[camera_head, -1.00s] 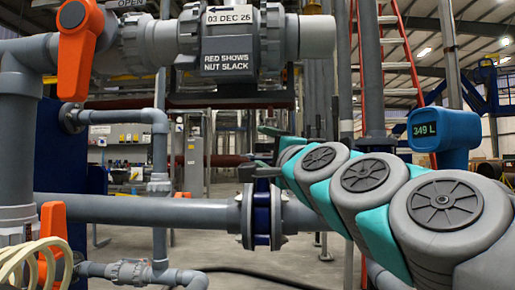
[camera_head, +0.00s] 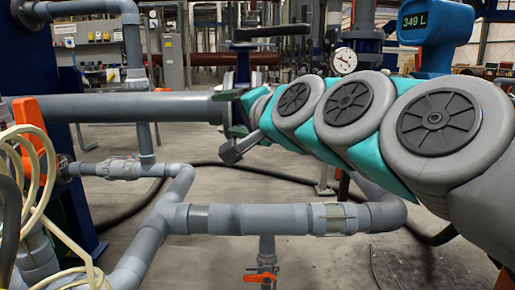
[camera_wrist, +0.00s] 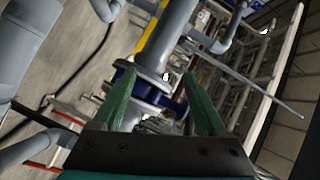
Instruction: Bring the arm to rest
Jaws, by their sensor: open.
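My arm reaches in from the right of the head view, a row of grey and teal joints slanting up to the left. My gripper (camera_head: 232,114) is at its far end, small and seen from the side, in front of the flanged joint of the horizontal grey pipe (camera_head: 120,107). In the wrist view my gripper (camera_wrist: 160,78) shows two green fingers spread apart with nothing held between them. A flanged pipe joint with a blue middle (camera_wrist: 150,90) appears beyond and between the fingers. Whether the fingers touch the pipe cannot be told.
A blue meter reading 349 L (camera_head: 436,35) stands above the arm at right. Low grey pipework (camera_head: 262,218) crosses below, with an orange-handled valve (camera_head: 262,277). A cream hose (camera_head: 40,190) coils at left. A round gauge (camera_head: 343,61) stands behind the arm. Open floor shows between pipes.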

